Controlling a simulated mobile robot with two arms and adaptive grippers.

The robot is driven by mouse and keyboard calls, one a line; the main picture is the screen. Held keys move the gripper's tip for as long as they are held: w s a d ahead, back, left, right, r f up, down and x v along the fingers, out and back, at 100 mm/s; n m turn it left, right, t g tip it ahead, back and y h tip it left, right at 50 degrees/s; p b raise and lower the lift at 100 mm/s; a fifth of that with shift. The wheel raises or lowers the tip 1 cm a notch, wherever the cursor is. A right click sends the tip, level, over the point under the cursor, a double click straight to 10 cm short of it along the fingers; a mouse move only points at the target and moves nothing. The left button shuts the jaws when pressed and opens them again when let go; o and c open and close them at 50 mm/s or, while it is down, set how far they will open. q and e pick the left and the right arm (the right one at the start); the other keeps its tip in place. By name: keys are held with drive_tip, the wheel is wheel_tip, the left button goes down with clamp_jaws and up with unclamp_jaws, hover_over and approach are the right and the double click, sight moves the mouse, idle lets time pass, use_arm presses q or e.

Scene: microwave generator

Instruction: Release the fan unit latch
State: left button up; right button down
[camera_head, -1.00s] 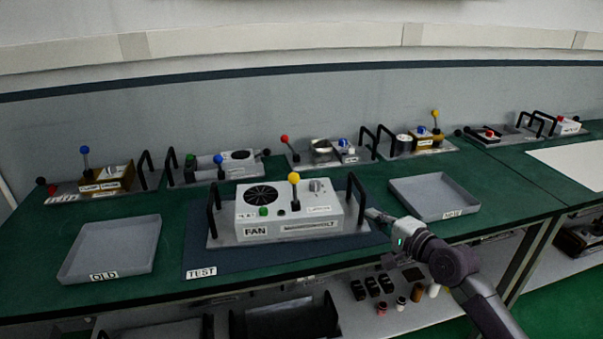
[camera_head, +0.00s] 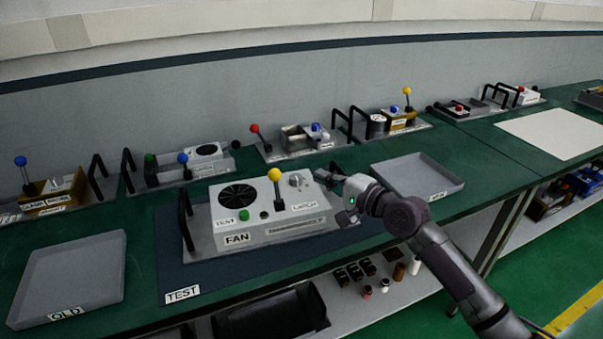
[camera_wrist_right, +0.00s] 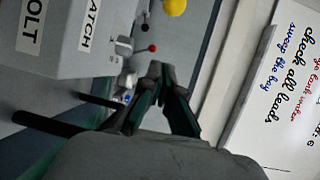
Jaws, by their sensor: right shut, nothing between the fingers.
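The grey-white fan unit (camera_head: 285,228) sits on the dark test mat (camera_head: 175,270). Its top has a round fan grille, a green button (camera_head: 244,214), a lever with a yellow ball (camera_head: 275,174) and a silver knob (camera_head: 297,180) near the LATCH label (camera_head: 304,206). The lever stands roughly upright. My right gripper (camera_head: 322,175) is shut and empty, just right of the unit's top near the knob. In the right wrist view, the fingers (camera_wrist_right: 160,72) point past the unit's LATCH-labelled side (camera_wrist_right: 88,28). The unit's right handle is largely hidden by my gripper in the head view. My left gripper is out of view.
The OLD tray (camera_head: 70,275) is empty at left, and another empty tray (camera_head: 415,172) lies behind my right arm. Several other lever units line the back of the green bench. A shelf below holds small parts (camera_head: 355,270).

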sight(276, 185)
drive_tip(key=x, duration=0.9)
drive_tip(key=shift+w+a, duration=0.2)
drive_tip(key=s+p, duration=0.1)
drive_tip(key=s+a+p, duration=0.1)
drive_tip(key=p, duration=0.1)
drive_tip(key=shift+s+a+r, duration=0.1)
drive_tip(key=shift+a+r, duration=0.15)
drive_tip(key=shift+r, duration=0.05)
drive_tip(key=shift+s+a+p, duration=0.25)
drive_tip(key=shift+s+p, duration=0.05)
drive_tip(key=shift+s, duration=0.25)
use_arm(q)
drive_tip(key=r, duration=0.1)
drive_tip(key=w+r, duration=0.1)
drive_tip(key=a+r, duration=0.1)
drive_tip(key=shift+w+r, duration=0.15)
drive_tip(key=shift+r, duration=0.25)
use_arm(e)
drive_tip(key=shift+a+f, duration=0.1)
drive_tip(key=shift+f, duration=0.1)
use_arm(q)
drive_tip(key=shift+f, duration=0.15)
